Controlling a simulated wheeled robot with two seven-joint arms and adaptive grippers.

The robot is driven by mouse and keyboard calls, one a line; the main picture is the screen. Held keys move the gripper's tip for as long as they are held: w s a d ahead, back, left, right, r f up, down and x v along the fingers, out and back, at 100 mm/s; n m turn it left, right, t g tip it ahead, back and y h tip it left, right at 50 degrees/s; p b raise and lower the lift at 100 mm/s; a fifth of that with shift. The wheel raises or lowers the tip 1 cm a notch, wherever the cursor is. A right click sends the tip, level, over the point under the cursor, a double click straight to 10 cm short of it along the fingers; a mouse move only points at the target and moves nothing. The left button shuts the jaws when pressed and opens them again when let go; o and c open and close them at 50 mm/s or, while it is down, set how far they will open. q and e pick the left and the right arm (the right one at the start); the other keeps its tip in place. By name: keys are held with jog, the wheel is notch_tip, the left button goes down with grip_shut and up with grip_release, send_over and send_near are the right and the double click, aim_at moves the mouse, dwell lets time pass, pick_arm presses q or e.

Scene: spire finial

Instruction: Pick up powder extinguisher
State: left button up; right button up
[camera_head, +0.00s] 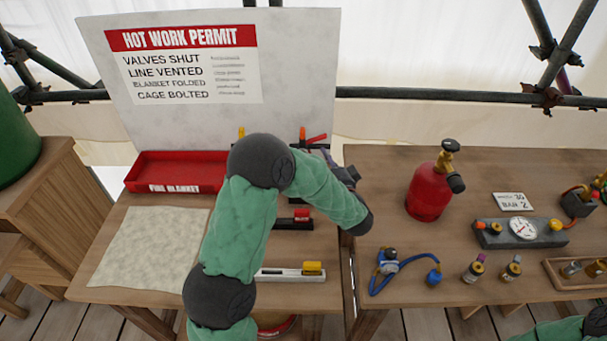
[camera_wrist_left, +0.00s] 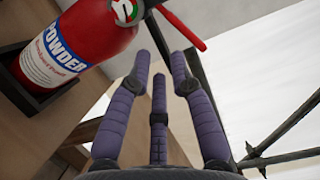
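The powder extinguisher (camera_wrist_left: 75,45) is a red cylinder with a white and blue "POWDER" label, at the upper left of the left wrist view. It sits in a dark bracket (camera_wrist_left: 35,95), with a round gauge and a red lever (camera_wrist_left: 182,28) at its top. In the head view my left forearm hides most of that spot; a red lever (camera_head: 317,138) shows behind it. My left gripper (camera_wrist_left: 160,65) is open and empty, its purple fingers apart beside the extinguisher's top end. In the head view the left gripper (camera_head: 345,172) shows partly behind my forearm. My right gripper is out of view.
A red bottle with a brass valve (camera_head: 430,190) stands on the right table, near a gauge block (camera_head: 520,230) and a blue hose (camera_head: 405,268). The left table has a red tray (camera_head: 175,172) and a pale cloth (camera_head: 150,245). A permit board (camera_head: 295,65) stands behind.

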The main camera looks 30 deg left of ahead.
aim_at(318, 145)
pick_arm(q)
jog(key=b+x, duration=0.1)
jog(key=x, duration=0.5)
jog(key=shift+w+a, duration=0.2)
grip_shut()
jog(key=shift+r, duration=0.15)
